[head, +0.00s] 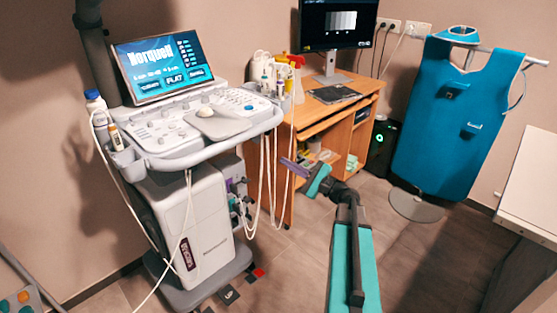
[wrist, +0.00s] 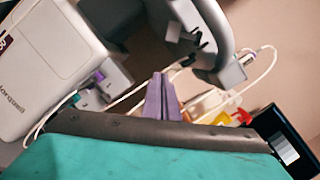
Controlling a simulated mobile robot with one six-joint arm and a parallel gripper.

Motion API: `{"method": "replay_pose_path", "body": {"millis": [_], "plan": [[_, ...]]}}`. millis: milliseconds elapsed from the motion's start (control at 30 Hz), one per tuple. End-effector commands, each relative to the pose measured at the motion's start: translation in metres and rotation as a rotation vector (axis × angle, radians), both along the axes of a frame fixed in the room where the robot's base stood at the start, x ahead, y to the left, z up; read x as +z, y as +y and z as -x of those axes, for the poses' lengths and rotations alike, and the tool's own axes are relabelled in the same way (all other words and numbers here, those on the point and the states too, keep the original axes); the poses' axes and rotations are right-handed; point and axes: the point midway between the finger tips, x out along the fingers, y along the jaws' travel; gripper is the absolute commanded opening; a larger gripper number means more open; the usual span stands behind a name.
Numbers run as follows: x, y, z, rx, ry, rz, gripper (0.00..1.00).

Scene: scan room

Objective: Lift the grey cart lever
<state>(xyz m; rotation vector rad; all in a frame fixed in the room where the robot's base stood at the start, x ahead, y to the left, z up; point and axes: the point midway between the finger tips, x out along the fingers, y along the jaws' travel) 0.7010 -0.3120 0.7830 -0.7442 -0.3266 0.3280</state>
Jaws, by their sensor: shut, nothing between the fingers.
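The cart (head: 200,225) is a white and grey ultrasound machine at the left in the head view. At the foot of its grey base lie small flat lever-like pieces: a dark grey one (head: 228,294) and a red one (head: 258,272). I cannot tell for certain which piece is the grey lever. My gripper (head: 290,164) has purple fingers and hangs right of the cart, well above the base pieces and apart from them. In the wrist view the gripper (wrist: 162,95) is shut and empty, with the cart's white body (wrist: 45,65) at upper left, tilted; the base pieces are not identifiable there.
White cables (head: 273,180) hang from the console beside my gripper. A wooden desk (head: 318,122) with a monitor (head: 340,22) stands behind. A teal apron (head: 450,125) on a stand is at right. A white-topped table (head: 532,185) is at the right edge. The floor between is clear.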

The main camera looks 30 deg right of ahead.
Motion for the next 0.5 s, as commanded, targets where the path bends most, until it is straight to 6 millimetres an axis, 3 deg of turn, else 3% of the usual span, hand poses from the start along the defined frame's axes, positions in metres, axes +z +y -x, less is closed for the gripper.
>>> {"method": "replay_pose_path", "body": {"millis": [200, 500], "plan": [[-0.004, -0.008, 0.019, 0.000, 0.000, -0.001, 0.00], [-0.005, -0.009, 0.022, 0.002, 0.000, -0.001, 0.00]]}}
